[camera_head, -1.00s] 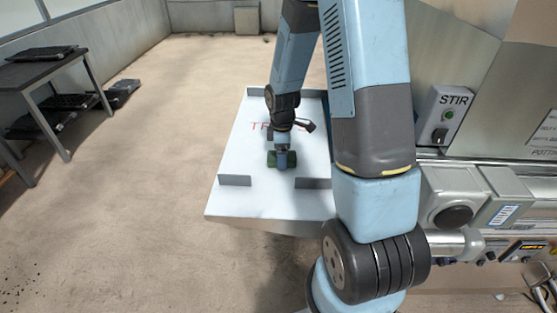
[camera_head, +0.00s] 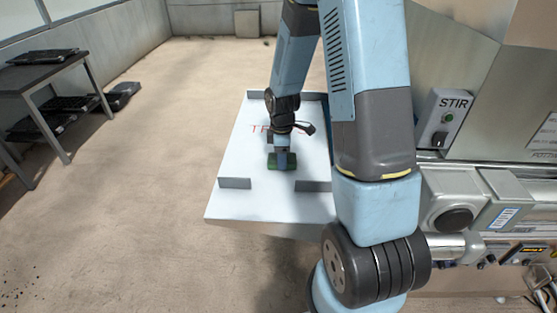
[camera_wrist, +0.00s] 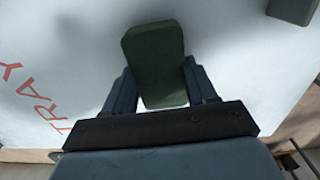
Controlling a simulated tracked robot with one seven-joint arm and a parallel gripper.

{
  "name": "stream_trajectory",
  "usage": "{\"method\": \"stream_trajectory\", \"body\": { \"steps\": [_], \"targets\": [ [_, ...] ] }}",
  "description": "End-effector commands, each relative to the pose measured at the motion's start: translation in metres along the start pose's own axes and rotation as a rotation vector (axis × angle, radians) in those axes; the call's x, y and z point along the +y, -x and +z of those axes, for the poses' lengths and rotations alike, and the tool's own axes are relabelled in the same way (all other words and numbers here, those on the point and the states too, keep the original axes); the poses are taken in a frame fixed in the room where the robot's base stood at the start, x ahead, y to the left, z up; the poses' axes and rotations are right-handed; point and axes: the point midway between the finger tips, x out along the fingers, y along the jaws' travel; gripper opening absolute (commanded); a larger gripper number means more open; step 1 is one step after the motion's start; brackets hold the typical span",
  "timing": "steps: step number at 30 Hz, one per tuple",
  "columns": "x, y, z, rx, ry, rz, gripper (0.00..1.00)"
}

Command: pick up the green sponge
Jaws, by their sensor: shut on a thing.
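The green sponge (camera_head: 289,163) is over the white tray table in the head view, at the end of my arm. In the wrist view the sponge (camera_wrist: 155,62) sits between the two dark blue fingers of my gripper (camera_wrist: 162,92), tilted a little. My gripper (camera_head: 282,160) is shut on the sponge. A gap between the sponge and the white surface cannot be judged clearly. The gripper hides the middle of the sponge in the head view.
The white surface (camera_head: 245,200) has low grey walls (camera_head: 235,183) at its edges and red lettering. A panel marked STIR (camera_head: 447,117) stands at the right. A dark table (camera_head: 45,75) with black trays is at the far left. Open floor lies left.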

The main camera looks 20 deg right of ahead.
Motion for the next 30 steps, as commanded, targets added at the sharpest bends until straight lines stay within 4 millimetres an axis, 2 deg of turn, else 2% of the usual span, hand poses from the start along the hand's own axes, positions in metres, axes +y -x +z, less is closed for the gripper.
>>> {"method": "stream_trajectory", "body": {
  "steps": [5,10,21,30],
  "targets": [
    [0.001,0.01,0.0,0.001,0.0,0.002,0.29],
    [-0.001,0.035,0.002,0.001,-0.002,0.003,0.29],
    [-0.038,0.091,0.033,0.0,-0.002,0.004,0.29],
    [-0.079,0.115,0.069,0.0,-0.003,0.003,0.29]
  ]
}}
